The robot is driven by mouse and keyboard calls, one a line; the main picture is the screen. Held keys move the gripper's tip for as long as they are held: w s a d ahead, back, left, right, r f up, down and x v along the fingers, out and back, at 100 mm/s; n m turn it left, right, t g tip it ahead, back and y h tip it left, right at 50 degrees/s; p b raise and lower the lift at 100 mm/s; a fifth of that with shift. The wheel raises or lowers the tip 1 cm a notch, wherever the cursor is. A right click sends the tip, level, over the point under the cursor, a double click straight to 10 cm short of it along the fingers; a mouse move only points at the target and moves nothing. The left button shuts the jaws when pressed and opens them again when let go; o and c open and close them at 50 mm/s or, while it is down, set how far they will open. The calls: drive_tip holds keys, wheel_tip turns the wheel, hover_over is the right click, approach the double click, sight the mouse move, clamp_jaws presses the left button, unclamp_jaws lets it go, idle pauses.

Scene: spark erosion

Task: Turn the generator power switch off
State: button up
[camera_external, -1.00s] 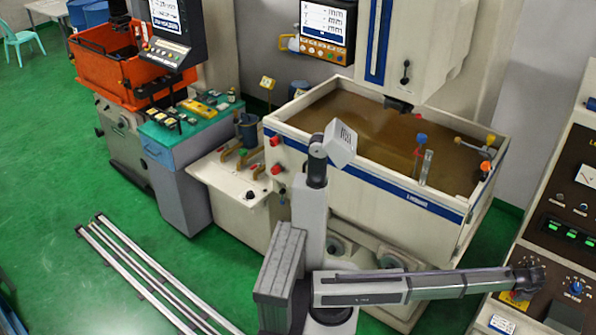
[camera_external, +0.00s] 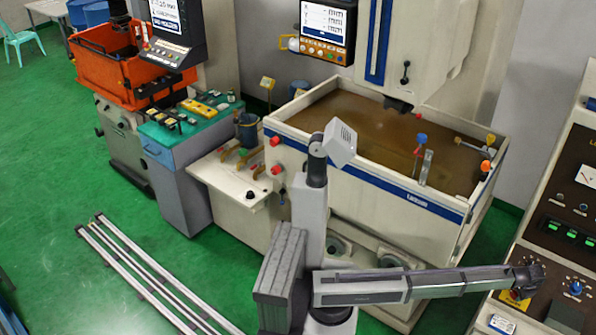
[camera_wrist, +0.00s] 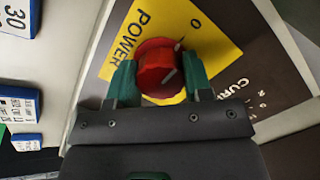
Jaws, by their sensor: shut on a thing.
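The generator power switch (camera_wrist: 158,68) is a red round knob with a light pointer line, on a yellow plate (camera_wrist: 205,32) marked "POWER" and "0". In the wrist view the pointer line runs up and right, roughly toward the "0". My gripper (camera_wrist: 160,80) has its two green fingers on either side of the knob, shut on it. In the external view my gripper (camera_external: 528,281) is at the lower part of the generator panel at the right, and the knob is mostly hidden there; the yellow plate (camera_external: 515,299) shows just below.
The brown generator panel (camera_external: 563,222) carries green displays (camera_external: 568,232) and a blue knob (camera_external: 575,288) right of my gripper. The machine tank (camera_external: 375,185) stands behind my arm. Metal rails (camera_external: 150,270) lie on the green floor at left.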

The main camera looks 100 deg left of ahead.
drive_tip(key=shift+s, duration=0.2)
drive_tip(key=o, duration=0.9)
drive_tip(key=shift+w+f, duration=0.1)
drive_tip(key=shift+w, duration=0.05)
drive_tip(key=p+v, duration=1)
drive_tip(key=v, duration=0.1)
drive_tip(key=shift+p, duration=0.3)
drive_tip(key=s+d+f+m+h+b, duration=0.1)
drive_tip(key=s+d+f+b, duration=0.2)
drive_tip(key=s+d, duration=0.3)
drive_tip(key=s+d+f+m+h+b, duration=0.1)
drive_tip(key=s+d+f+b, duration=0.2)
drive_tip(key=s+d, duration=0.4)
drive_tip(key=s+d+f+m+h+b, duration=0.1)
drive_tip(key=s+d, duration=0.5)
drive_tip(key=s, duration=1.3)
drive_tip(key=shift+s+d+f+m+b, duration=0.1)
drive_tip(key=shift+d+f+m+b, duration=0.15)
drive_tip(key=shift+f+b, duration=0.35)
drive_tip(key=shift+d+f+m+b, duration=0.15)
drive_tip(key=shift+f+m+b, duration=0.2)
drive_tip(key=shift+f, duration=0.3)
